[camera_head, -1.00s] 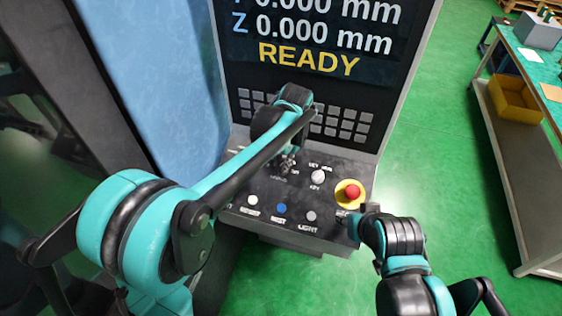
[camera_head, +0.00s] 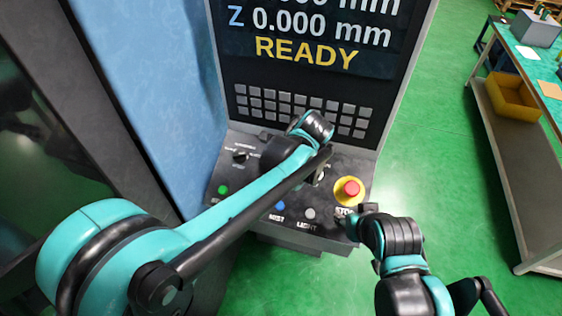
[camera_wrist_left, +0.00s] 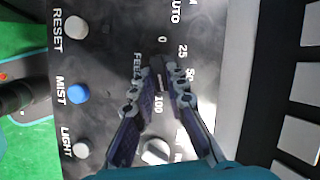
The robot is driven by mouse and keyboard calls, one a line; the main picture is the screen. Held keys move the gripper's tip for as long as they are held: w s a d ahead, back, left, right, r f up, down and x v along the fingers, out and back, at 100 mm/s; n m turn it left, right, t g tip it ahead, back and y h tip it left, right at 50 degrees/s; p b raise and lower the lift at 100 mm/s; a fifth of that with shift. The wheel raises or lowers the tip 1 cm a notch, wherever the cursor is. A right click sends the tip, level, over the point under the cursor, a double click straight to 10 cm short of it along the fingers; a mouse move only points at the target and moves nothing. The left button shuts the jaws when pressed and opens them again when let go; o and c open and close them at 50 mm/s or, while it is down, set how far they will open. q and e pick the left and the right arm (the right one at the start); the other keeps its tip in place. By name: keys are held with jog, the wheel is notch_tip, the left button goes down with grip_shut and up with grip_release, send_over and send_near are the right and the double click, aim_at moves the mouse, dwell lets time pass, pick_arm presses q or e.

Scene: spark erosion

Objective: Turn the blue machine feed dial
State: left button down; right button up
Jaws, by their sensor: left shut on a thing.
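The feed dial (camera_wrist_left: 159,79) is a small dark knob with a pale line, on the black control panel (camera_wrist_left: 115,30) of the blue machine (camera_head: 150,85). Its scale with 0, 25, 50 and 100 shows around it in the left wrist view. My left gripper (camera_wrist_left: 158,72) is shut on the dial, one finger on each side. In the head view my left forearm hides the dial and the fingertips. My right gripper (camera_head: 348,224) is by the panel's right front corner, below the red stop button (camera_head: 350,188); its jaws are too small to read.
Near the left fingers are a light key switch (camera_wrist_left: 155,151), a blue MIST button (camera_wrist_left: 78,93), a RESET button (camera_wrist_left: 75,27) and a LIGHT button (camera_wrist_left: 81,150). Keypad keys (camera_head: 345,121) rise behind. A workbench with a yellow bin (camera_head: 512,95) stands right, with open green floor between.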

pick_arm(q)
jog(key=shift+s+f+m+t, duration=0.1)
jog(key=shift+m+t, duration=0.4)
jog(key=shift+m, duration=1)
jog(key=c, duration=1.5)
grip_release()
jog(key=shift+c, duration=0.2)
jog(key=v, duration=1.2)
jog(key=shift+a, duration=0.2)
jog(key=shift+s+f, duration=0.1)
jog(key=shift+s, duration=0.05)
